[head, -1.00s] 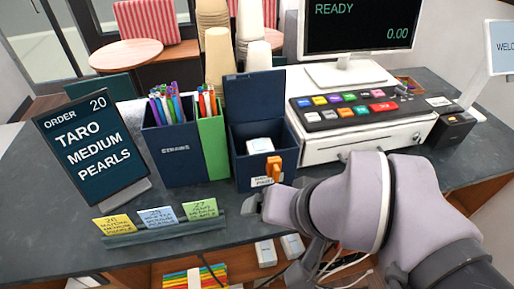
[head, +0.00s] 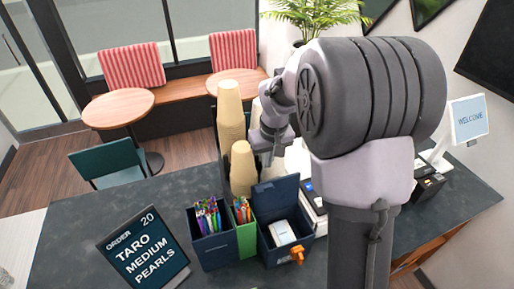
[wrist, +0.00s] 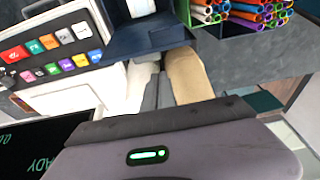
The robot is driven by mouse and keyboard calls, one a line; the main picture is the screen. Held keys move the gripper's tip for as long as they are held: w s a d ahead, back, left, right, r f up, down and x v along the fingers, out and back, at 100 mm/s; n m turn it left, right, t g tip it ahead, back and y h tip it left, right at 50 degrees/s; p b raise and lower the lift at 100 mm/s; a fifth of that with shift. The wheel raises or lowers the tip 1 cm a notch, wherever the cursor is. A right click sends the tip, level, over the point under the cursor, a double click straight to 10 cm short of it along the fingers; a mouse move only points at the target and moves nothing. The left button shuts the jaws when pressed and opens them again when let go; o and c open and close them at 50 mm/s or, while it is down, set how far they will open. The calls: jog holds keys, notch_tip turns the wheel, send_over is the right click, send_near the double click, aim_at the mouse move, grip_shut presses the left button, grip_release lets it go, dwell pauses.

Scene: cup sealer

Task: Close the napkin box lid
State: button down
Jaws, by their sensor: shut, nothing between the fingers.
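The navy napkin box (head: 268,238) stands on the counter with white napkins (head: 282,232) inside and an orange latch (head: 297,255) on its front. Its navy lid (head: 277,194) stands upright at the back, open. In the wrist view the lid (wrist: 150,42) shows near the top, with the napkins (wrist: 140,8) beyond it. My gripper (head: 268,162) is above and behind the lid in the head view, pointing down, apart from it. Its grey fingers (wrist: 158,92) are shut and empty. How high they are above the counter is hard to tell.
Tan cup stacks (head: 242,170) stand close beside my gripper, with white cups (wrist: 140,85) on its other side. The straw holder (head: 211,245) and a green holder (head: 243,236) are left of the box. The register (wrist: 55,50) is on the other side.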

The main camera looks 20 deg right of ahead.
aim_at(276, 194)
jog(key=f, duration=0.2)
jog(key=w+f, duration=0.1)
jog(key=f, duration=0.4)
jog(key=shift+w, duration=0.3)
jog(key=shift+s+f+b, duration=0.1)
jog(key=shift+f+b, duration=0.1)
jog(key=shift+b, duration=0.55)
